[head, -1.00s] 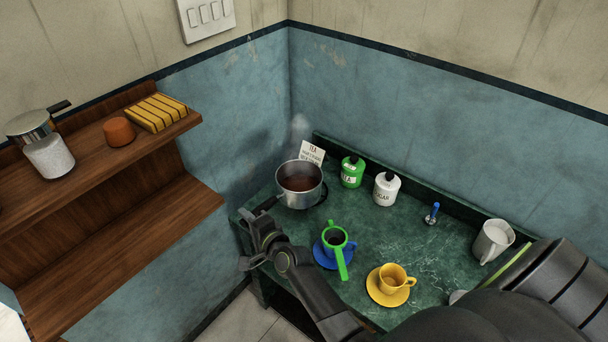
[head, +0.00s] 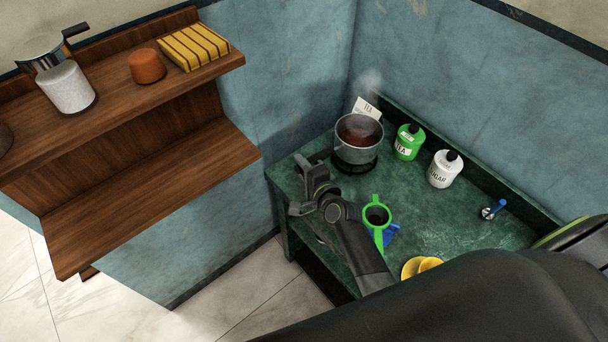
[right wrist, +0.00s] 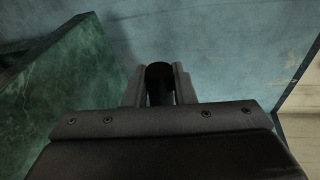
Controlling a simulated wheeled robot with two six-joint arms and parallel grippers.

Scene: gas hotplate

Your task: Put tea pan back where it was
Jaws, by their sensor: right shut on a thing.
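The tea pan (head: 359,150) is a steel saucepan of brown tea, upright and steaming at the counter's back left corner. It is over a black burner ring (head: 356,169); I cannot tell if it touches the ring or is slightly raised. My right gripper (head: 308,178) is at the pan's left, shut on its dark handle (head: 318,157). In the right wrist view the fingers (right wrist: 160,88) close on the dark handle end (right wrist: 159,73). The pan body is out of that view. My left gripper is not in view.
A green strainer (head: 377,216) sits over a blue saucer (head: 391,237), near a yellow cup (head: 431,263). Green tea (head: 406,144) and white sugar (head: 443,172) jars stand along the back. A wooden shelf (head: 160,187) is at left; its lower board is bare.

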